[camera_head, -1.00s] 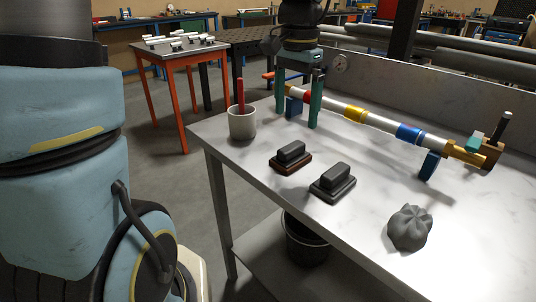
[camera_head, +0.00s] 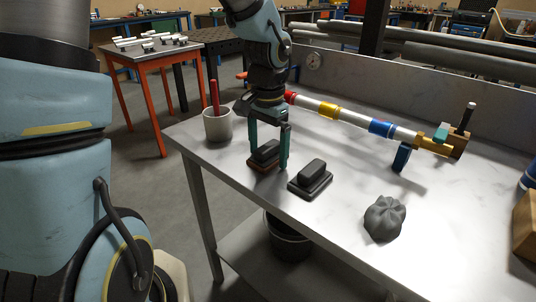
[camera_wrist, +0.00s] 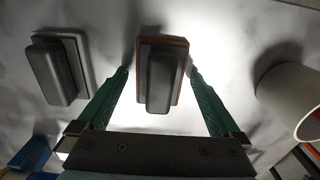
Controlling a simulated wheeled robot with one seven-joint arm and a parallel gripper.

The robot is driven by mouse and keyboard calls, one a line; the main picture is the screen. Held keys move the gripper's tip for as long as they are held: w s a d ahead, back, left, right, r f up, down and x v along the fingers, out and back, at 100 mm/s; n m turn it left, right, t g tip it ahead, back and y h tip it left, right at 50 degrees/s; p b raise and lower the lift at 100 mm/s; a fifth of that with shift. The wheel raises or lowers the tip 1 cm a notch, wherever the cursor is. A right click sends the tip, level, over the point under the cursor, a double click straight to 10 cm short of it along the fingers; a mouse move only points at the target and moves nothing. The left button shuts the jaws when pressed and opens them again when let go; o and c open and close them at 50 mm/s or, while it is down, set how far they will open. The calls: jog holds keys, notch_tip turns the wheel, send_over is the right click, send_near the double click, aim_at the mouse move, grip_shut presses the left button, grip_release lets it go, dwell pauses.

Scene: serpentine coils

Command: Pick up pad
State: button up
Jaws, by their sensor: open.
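A pad with a black block handle on a brown base (camera_head: 263,164) lies on the grey metal bench, near its left end. A second pad, with a black handle on a dark grey base (camera_head: 311,180), lies just right of it. My gripper (camera_head: 267,160) points down over the brown-based pad, open, with green fingers on either side of it. In the wrist view the brown-based pad (camera_wrist: 162,78) sits between the two separated fingertips (camera_wrist: 158,72), with a gap on each side. The dark-based pad (camera_wrist: 62,68) lies outside the left finger there.
A white cup (camera_head: 217,126) holding a red stick stands left of my gripper. A crumpled grey cloth (camera_head: 385,219) lies front right. A pipe with coloured bands (camera_head: 352,119) runs along the back on supports. A wooden block (camera_head: 525,222) is at the right edge. The middle right bench is fairly clear.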

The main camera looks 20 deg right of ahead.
jog(key=shift+c, duration=0.4)
jog(key=c, duration=1.2)
jog(key=shift+r, duration=0.1)
jog(key=shift+c, duration=0.2)
